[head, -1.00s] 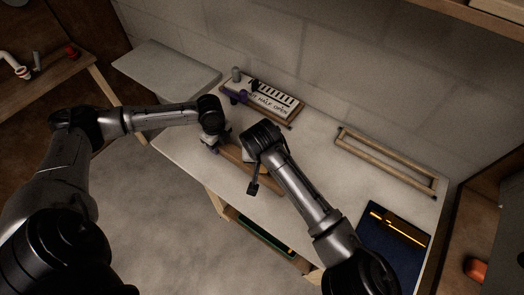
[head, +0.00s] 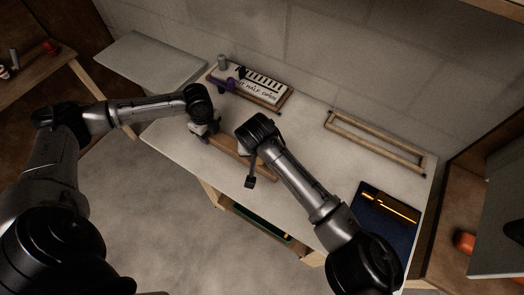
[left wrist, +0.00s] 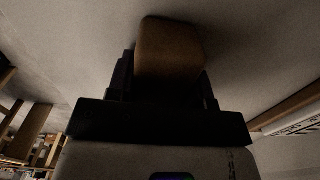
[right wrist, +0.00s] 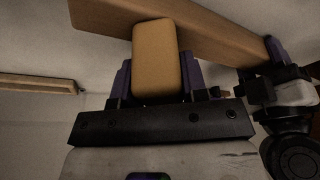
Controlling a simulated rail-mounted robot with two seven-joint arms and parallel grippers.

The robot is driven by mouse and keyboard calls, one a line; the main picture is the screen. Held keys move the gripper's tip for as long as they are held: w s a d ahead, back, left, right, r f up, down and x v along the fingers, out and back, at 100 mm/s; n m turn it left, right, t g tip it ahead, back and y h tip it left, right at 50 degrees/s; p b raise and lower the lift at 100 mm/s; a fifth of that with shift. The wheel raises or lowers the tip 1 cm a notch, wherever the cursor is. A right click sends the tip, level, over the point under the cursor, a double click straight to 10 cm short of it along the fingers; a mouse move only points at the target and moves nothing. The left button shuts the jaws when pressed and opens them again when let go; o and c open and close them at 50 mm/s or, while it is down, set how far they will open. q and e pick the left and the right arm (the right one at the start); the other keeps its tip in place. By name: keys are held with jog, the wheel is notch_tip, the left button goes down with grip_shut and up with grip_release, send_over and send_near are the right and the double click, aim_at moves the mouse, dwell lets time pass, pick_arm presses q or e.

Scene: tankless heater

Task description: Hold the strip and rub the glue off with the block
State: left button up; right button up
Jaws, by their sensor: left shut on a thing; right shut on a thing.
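The long wooden strip (head: 225,144) is held over the front part of the bench. My left gripper (head: 208,129) is shut on its left end. In the left wrist view, the strip's brown end (left wrist: 170,52) fills the jaws. My right gripper (right wrist: 155,88) is shut on a tan block (right wrist: 155,55) with rounded corners. In the right wrist view the block overlaps the lower edge of the strip (right wrist: 205,30); I cannot tell whether they touch. My right wrist hides the block in the head view. No glue can be made out on the strip.
A tray with a lettered card (head: 262,92) stands against the wall at the back. A wooden frame (head: 375,141) lies at the back right, and a dark blue mat (head: 378,222) at the right end. The bench middle (head: 310,150) is clear.

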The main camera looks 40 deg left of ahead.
pick_arm(q)
jog(key=shift+f, duration=0.1)
pick_arm(e)
jog(key=shift+s+a, duration=0.2)
jog(key=shift+a, duration=0.55)
jog(key=shift+r, duration=4.1)
jog(key=shift+f, duration=0.15)
jog(key=shift+f, duration=3.3)
jog(key=shift+w+d+f, duration=0.1)
jog(key=shift+d+f, duration=0.25)
jog(key=shift+f, duration=0.35)
grip_shut()
jog(key=shift+w+d, duration=0.15)
jog(key=shift+d, duration=0.75)
jog(key=shift+w+d, duration=0.15)
jog(key=shift+d, duration=0.7)
jog(key=shift+s+a, duration=0.25)
jog(key=shift+a, duration=0.8)
jog(key=shift+s+a, duration=0.2)
jog(key=shift+a, duration=0.85)
jog(key=shift+r, duration=4.1)
